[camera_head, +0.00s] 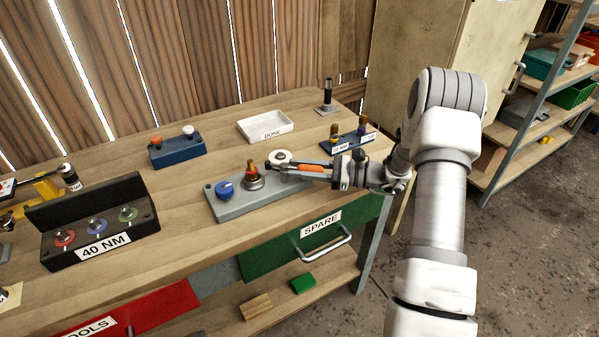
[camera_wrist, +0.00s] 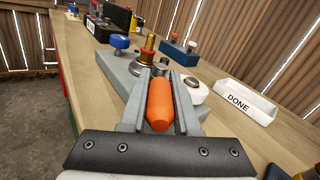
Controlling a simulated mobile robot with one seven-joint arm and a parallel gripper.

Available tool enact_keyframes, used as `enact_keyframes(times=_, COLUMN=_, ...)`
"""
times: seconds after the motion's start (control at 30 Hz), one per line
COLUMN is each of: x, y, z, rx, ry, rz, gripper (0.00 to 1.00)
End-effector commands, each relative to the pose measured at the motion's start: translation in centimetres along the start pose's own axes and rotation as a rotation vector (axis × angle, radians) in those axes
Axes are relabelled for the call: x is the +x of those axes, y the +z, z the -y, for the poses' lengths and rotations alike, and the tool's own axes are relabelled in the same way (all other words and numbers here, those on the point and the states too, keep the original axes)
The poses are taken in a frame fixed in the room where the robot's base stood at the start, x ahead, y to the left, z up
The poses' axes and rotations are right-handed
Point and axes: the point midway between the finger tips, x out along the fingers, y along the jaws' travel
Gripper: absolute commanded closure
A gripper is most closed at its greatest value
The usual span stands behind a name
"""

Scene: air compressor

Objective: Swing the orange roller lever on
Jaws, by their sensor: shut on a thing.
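The orange roller lever (camera_head: 308,168) sits on a grey base block (camera_head: 232,213) on the workbench. In the wrist view its orange grip (camera_wrist: 159,104) lies lengthwise between the two fingers. My gripper (camera_head: 300,172) comes in from the right and is shut on the orange grip; in the wrist view the fingers (camera_wrist: 160,100) flank it. A white roller (camera_head: 279,157) is beside the fingertips; it also shows in the wrist view (camera_wrist: 194,90). Where the lever joins the block is partly hidden by the fingers.
A blue knob (camera_head: 225,188) is on the block's left end. A white DONE tray (camera_head: 266,127) and a blue block with two buttons (camera_head: 177,149) stand behind. A blue holder with brass fittings (camera_head: 347,142) is near my wrist. A black 40 NM rack (camera_head: 98,222) is left.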

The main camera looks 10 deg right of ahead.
Motion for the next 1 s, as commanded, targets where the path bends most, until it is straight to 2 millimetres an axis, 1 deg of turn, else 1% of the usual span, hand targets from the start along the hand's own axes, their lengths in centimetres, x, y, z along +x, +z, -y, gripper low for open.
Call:
enact_keyframes(times=0.3, x=0.0, y=0.0, z=0.0, rx=0.001, ry=0.006, rz=0.000, gripper=1.00)
enact_keyframes(times=0.33, x=0.0, y=0.0, z=0.0, rx=0.001, ry=0.006, rz=0.000, gripper=0.67)
enact_keyframes(times=0.47, x=0.0, y=0.0, z=0.0, rx=0.001, ry=0.005, rz=0.000, gripper=0.43)
enact_keyframes(times=0.5, x=0.0, y=0.0, z=0.0, rx=0.001, ry=0.005, rz=0.000, gripper=0.41)
enact_keyframes(times=0.73, x=0.0, y=0.0, z=0.0, rx=0.001, ry=0.005, rz=0.000, gripper=0.41)
enact_keyframes(times=0.83, x=-0.3, y=0.0, z=0.1, rx=0.000, ry=0.004, rz=-0.001, gripper=0.41)
enact_keyframes(times=0.93, x=-1.4, y=0.0, z=0.1, rx=0.001, ry=0.003, rz=-0.001, gripper=0.41)
enact_keyframes(times=1.0, x=-2.7, y=0.0, z=0.1, rx=0.001, ry=0.001, rz=-0.002, gripper=0.41)
